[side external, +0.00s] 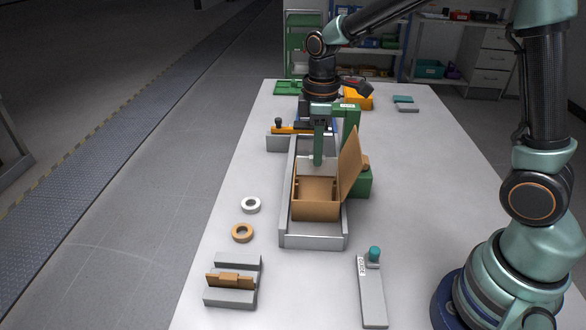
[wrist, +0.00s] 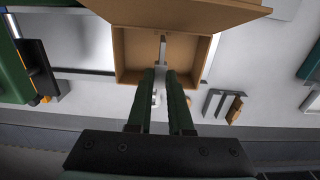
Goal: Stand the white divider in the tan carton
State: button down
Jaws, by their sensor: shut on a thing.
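The tan carton (side external: 316,210) stands open on a grey tray-like channel, with a flap raised on its right side. My gripper (side external: 319,162) points down over the carton's far part and is shut on the white divider (side external: 308,169). In the wrist view the carton (wrist: 121,55) lies ahead of the fingertips (wrist: 164,72). The divider (wrist: 162,49) shows there as a thin upright strip between the fingers, over the carton's middle. How far its lower edge reaches into the carton is hard to tell.
The raised flap (side external: 352,162) stands close to the right of my gripper. A green block (side external: 362,182) is behind it. A white ring (side external: 251,205), an orange ring (side external: 242,232) and a grey holder with a brown piece (side external: 231,281) lie left. A grey bar (side external: 372,298) lies front right.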

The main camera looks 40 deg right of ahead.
aim_at(316, 173)
jog(key=shift+f, duration=1.45)
dwell(0.5)
jog(key=shift+f, duration=0.3)
jog(key=shift+f, duration=1.35)
dwell(0.6)
jog(key=c, duration=0.7)
grip_release()
jog(key=shift+c, duration=0.2)
jog(key=shift+r, duration=0.1)
jog(key=shift+r, duration=3.95)
